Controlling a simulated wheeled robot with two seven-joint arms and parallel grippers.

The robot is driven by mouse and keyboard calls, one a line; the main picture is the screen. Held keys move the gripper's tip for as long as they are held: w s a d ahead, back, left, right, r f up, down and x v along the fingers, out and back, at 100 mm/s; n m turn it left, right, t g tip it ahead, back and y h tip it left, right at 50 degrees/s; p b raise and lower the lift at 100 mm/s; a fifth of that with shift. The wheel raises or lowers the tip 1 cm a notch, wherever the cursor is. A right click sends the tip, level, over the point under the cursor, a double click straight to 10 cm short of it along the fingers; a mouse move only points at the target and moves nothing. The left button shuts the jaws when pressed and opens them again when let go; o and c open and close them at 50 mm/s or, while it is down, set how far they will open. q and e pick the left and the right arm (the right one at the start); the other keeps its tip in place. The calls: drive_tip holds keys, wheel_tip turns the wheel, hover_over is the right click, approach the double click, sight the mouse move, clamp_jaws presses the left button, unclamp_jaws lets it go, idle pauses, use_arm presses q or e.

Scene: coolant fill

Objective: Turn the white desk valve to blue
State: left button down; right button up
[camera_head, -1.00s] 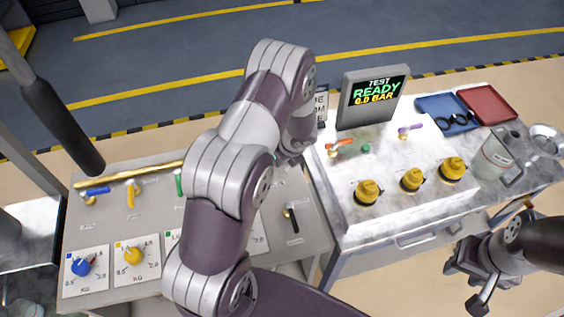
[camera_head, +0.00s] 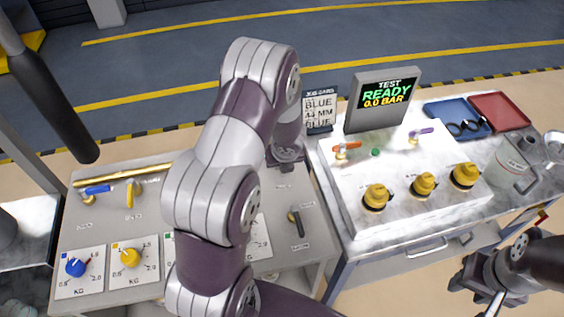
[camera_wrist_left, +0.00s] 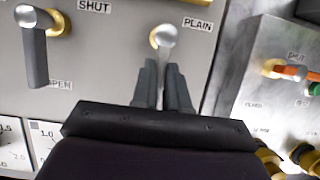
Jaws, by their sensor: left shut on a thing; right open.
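The white desk valve (camera_wrist_left: 163,42) shows in the left wrist view as a pale lever on a brass hub, beside the label PLAIN. Its lever points down the picture, between the dark fingers of my left gripper (camera_wrist_left: 165,85), which are shut on it. Any BLUE label at this valve is hidden. In the head view my left arm covers the valve, and only the back of the left gripper (camera_head: 286,155) shows. My right gripper (camera_head: 478,292) is open and empty at the lower right, in front of the bench.
A black-handled valve (camera_head: 296,220) stands on the grey desk, near the left gripper. A job card (camera_head: 320,108) reads BLUE, 44 MM, BLUE.

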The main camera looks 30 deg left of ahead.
use_arm(q)
drive_tip(key=shift+w+r, duration=0.15)
drive_tip(key=c, duration=1.1)
unclamp_jaws()
drive_tip(key=shift+c, duration=0.2)
drive_tip(key=p+v, duration=0.4)
drive_tip(key=v, duration=0.8)
drive_tip(key=shift+s+r+p, duration=0.25)
drive_tip(key=shift+p, duration=0.05)
drive_tip(key=shift+d, duration=0.1)
